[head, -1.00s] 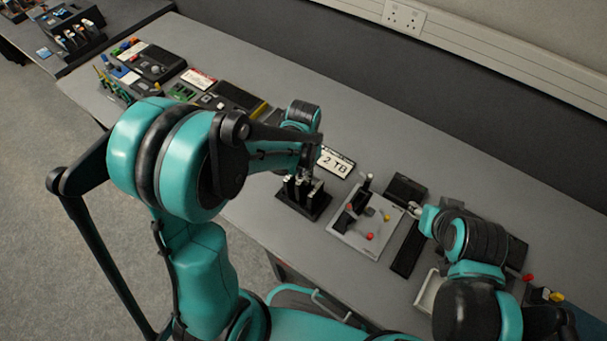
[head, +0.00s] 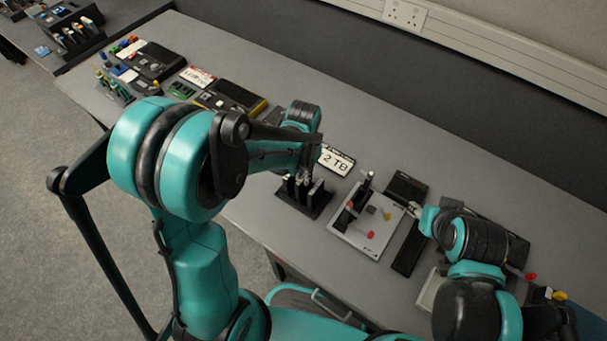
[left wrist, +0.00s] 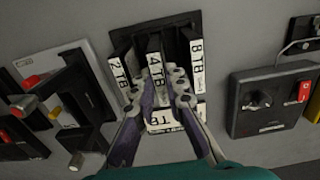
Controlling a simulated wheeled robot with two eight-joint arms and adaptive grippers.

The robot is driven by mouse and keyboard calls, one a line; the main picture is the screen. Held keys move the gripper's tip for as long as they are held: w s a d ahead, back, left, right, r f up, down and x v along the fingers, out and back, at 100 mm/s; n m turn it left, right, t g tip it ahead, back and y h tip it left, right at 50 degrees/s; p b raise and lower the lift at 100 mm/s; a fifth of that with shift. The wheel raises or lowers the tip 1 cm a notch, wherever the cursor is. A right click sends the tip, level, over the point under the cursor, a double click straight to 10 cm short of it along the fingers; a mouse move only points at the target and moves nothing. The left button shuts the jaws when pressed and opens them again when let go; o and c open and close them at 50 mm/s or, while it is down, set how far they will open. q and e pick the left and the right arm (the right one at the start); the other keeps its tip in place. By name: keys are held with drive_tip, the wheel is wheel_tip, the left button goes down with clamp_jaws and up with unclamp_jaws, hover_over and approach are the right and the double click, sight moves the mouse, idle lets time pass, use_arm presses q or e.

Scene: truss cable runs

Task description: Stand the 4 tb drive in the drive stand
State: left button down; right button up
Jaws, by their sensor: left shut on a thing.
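The black drive stand (head: 309,209) sits on the bench; it also shows in the left wrist view (left wrist: 183,24). In the left wrist view the 2 TB drive (left wrist: 120,75) stands on the left and the 8 TB drive (left wrist: 196,68) on the right. The 4 TB drive (left wrist: 155,66) is upright between them, in line with the middle slot. My left gripper (left wrist: 157,90) is shut on it; the head view shows this gripper (head: 304,176) over the stand. Whether the drive's base is fully seated is hidden. My right gripper (head: 414,209) is small, its jaws unclear.
A 2 TB sign (head: 336,160) lies behind the stand. A pale joystick panel (head: 366,222) is close on its right, with black trays (head: 407,188) beyond. A black switch box (left wrist: 270,102) is on the stand's other side. The bench along the wall is clear.

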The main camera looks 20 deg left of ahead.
use_arm(q)
drive_tip(key=shift+f, duration=0.15)
drive_tip(key=shift+f+b, duration=0.5)
drive_tip(key=shift+b, duration=0.15)
drive_tip(key=c, duration=1.2)
unclamp_jaws()
drive_tip(key=shift+o, duration=0.2)
drive_tip(key=shift+r, duration=0.15)
drive_tip(key=shift+r+p, duration=2.9)
drive_tip(key=shift+r, duration=0.8)
